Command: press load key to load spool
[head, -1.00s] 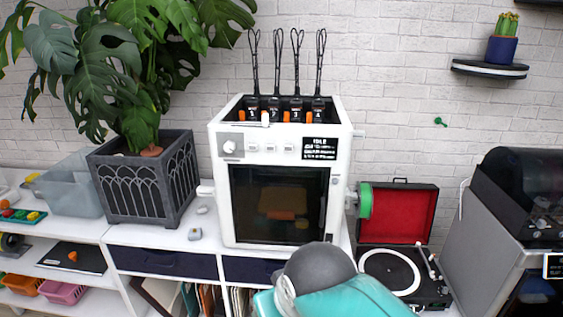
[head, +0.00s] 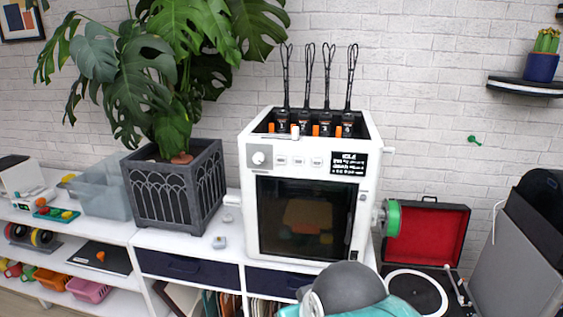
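A white 3D printer (head: 246,215) stands on the white shelf unit. Its upper front panel has a round knob (head: 258,158) and a row of three small pale keys (head: 299,161); their labels are too small to read, so I cannot tell which is the load key. The dark display (head: 348,163) to their right reads IDLE at the top. A green spool (head: 393,218) sits on a holder on the printer's right side. Part of my arm shows at the bottom, in front of the printer's lower right. My gripper is not in view.
A dark planter (head: 178,190) with a large leafy plant stands left of the printer. A red-lined record player (head: 433,238) stands right of it, beside a grey machine (head: 520,265). Several black looped tools (head: 325,85) rise from the printer's top.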

